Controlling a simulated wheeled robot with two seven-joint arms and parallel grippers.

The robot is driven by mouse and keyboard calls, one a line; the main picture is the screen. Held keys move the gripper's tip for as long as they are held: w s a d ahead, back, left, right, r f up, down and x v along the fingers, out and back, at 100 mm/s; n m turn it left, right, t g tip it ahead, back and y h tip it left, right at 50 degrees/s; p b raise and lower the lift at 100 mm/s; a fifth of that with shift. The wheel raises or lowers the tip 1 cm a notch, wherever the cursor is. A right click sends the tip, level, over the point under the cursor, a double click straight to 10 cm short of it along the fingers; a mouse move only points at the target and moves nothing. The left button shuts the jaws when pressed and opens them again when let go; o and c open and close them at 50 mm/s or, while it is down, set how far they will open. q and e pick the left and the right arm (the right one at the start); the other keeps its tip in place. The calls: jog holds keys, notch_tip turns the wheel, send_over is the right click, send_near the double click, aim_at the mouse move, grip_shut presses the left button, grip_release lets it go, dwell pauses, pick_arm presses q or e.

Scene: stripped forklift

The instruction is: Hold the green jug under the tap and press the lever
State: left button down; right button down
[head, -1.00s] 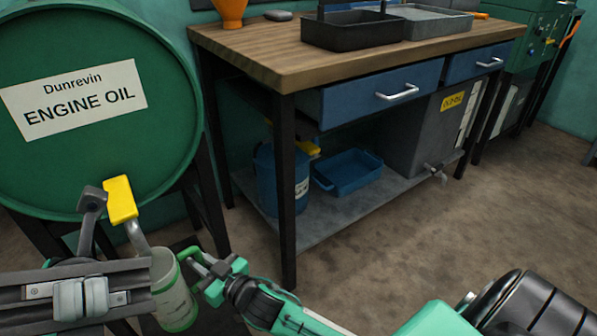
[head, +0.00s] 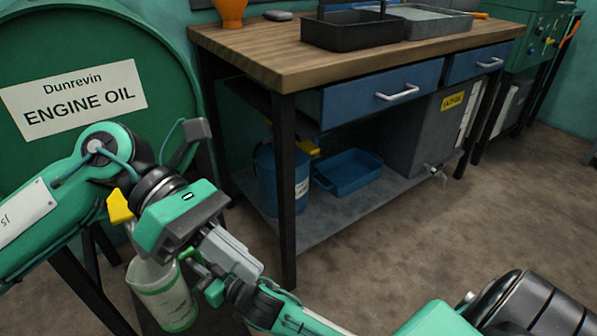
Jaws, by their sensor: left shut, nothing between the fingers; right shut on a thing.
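The green-banded, whitish jug (head: 166,296) is upright below the drum's front at the lower left. My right gripper (head: 198,272) is shut on it at its handle side; the handle is partly hidden. My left gripper (head: 240,268) is shut and empty, in front of and above the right gripper, pointing down and right. The yellow tap lever (head: 119,206) shows partly between my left arm's links, left of that gripper, which appears apart from it.
The green engine oil drum (head: 90,60) fills the left side on a dark stand. A wooden-topped workbench (head: 290,65) stands to the right, with a blue bucket (head: 270,180) and blue tray (head: 348,172) on its lower shelf.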

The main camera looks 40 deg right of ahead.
pick_arm(q)
jog(key=w+a+f+t+y, duration=0.1)
jog(key=w+a+t, duration=0.15)
jog(key=w, duration=0.35)
jog(key=w+a+t+y, duration=0.1)
jog(key=w+t+y, duration=0.1)
jog(key=w+t, duration=0.3)
jog(key=n+t+y, duration=0.1)
jog(key=t+y, duration=0.2)
jog(key=t, duration=0.1)
send_near(122, 211)
jog(key=shift+w+a+f+g, duration=0.1)
jog(key=shift+w+f+g, duration=0.05)
jog(key=shift+w+g, duration=0.15)
jog(key=shift+f, duration=1.65)
jog(key=shift+f, duration=2.5)
dwell(1.4)
